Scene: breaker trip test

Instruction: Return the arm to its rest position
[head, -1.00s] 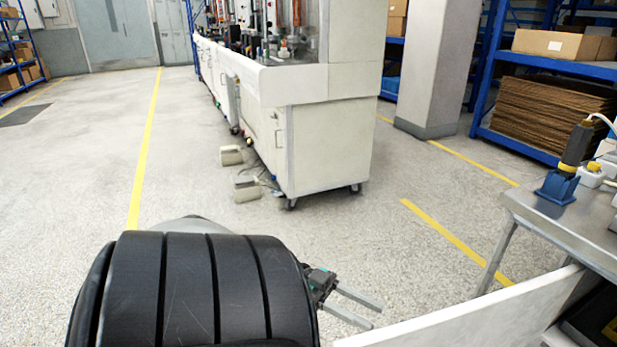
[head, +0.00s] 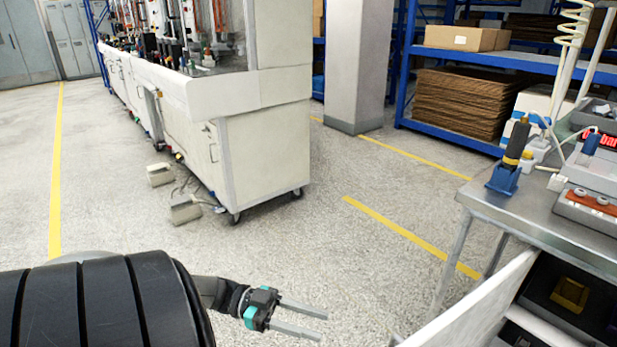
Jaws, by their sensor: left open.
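My left gripper (head: 322,325) shows at the bottom centre of the head view, beyond the black ribbed cover of my own arm. Its two grey fingers point right and stand apart, with nothing between them. It hangs over the bare floor, apart from the steel table (head: 480,196) and the white panel at the lower right. My right gripper is not in the picture.
The table at the right carries a tool in a blue holder (head: 503,181) and a grey and red device (head: 592,170). A white wheeled workbench (head: 262,160) stands at centre left. Shelving with boxes (head: 466,38) is behind. Speckled floor lies free between.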

